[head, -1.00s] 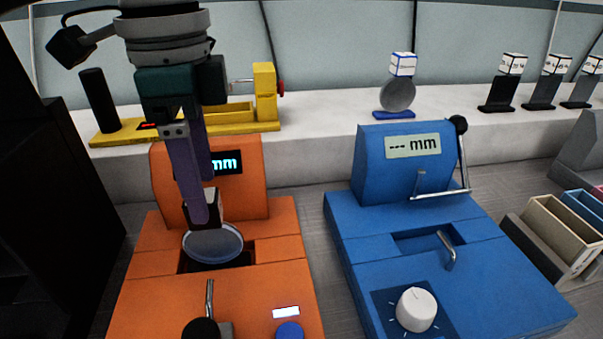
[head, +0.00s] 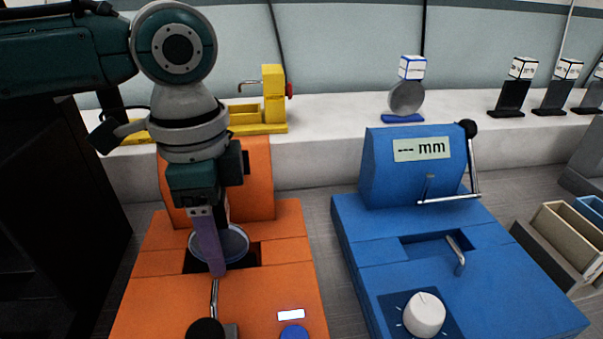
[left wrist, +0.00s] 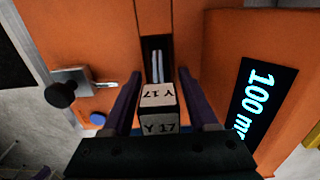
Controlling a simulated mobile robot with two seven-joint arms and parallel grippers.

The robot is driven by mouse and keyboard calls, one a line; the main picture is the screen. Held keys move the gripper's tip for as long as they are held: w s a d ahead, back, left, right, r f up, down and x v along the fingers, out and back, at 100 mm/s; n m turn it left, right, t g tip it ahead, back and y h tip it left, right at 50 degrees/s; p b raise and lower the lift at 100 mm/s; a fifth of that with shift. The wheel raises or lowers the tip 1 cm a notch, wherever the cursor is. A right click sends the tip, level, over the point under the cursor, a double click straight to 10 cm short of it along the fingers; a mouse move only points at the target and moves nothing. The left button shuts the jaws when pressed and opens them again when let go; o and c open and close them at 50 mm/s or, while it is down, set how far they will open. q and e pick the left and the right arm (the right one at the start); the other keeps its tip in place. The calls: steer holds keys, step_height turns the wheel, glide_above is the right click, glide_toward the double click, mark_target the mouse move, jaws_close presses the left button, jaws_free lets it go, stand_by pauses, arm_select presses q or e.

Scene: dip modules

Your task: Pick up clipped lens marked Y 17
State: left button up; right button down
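The clipped lens marked Y 17 stands in the slot of the orange machine (head: 150,300). Its round glass (head: 237,246) shows in the head view, partly behind a purple finger. In the left wrist view its white clip block (left wrist: 158,96) reads Y 17 on two faces. My left gripper (left wrist: 158,75) points down over the lens, with one finger on each side of the block and small gaps beside it. It is open. In the head view my left gripper (head: 216,262) hides the block. My right gripper is not in view.
A lever with a black knob (head: 206,329) stands at the front of the orange machine. A blue machine (head: 365,240) is to the right. A yellow device (head: 273,95), another lens (head: 406,98) and dark stands line the back counter. Bins (head: 560,240) stand far right.

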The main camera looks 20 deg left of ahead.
arm_select(q)
jaws_close()
stand_by(0.5)
